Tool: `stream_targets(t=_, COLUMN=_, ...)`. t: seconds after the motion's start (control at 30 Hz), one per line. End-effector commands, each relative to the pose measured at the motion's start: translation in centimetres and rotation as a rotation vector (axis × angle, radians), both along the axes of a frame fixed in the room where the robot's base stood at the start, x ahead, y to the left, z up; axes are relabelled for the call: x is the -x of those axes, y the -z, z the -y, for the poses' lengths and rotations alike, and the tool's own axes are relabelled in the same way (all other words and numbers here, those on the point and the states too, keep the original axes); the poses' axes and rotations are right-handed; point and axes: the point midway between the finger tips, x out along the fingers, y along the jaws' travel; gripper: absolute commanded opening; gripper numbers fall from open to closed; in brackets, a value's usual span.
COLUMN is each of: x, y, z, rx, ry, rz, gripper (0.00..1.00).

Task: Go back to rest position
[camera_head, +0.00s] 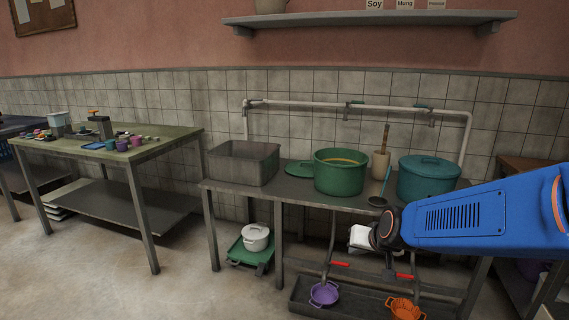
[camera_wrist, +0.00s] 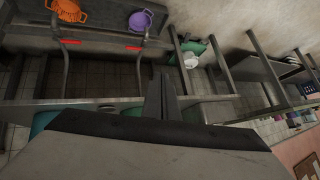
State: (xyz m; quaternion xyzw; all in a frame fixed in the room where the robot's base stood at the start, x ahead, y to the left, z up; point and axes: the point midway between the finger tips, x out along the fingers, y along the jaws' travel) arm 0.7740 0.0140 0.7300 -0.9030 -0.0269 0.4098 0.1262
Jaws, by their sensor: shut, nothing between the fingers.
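My blue arm reaches in from the right of the head view. My gripper (camera_head: 389,272) hangs below its dark wrist, in front of the metal work table (camera_head: 290,192). In the wrist view my gripper (camera_wrist: 167,92) shows as two dark fingers pressed together, with nothing between them. It appears apart from the pots and the table. That view is turned over, with the floor toward the top and the table edge (camera_wrist: 70,103) across the middle.
The table carries a metal basin (camera_head: 243,163), a green pot (camera_head: 340,176) and a lidded teal pot (camera_head: 428,178). A ladle (camera_head: 379,200) lies between the pots. Purple (camera_head: 324,293) and orange (camera_head: 405,309) colanders sit on the low tray. Open floor (camera_head: 120,285) lies front left.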

Motion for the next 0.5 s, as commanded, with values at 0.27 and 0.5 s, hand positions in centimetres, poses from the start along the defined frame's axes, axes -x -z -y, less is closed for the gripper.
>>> stream_targets(t=0.27, x=8.6, y=-2.5, z=2.2, rx=0.059, ry=-0.064, rz=-0.081, gripper=0.00)
stream_targets(t=0.5, x=16.3, y=-3.4, z=4.5, rx=0.126, ry=-0.095, rz=-0.161, gripper=0.00)
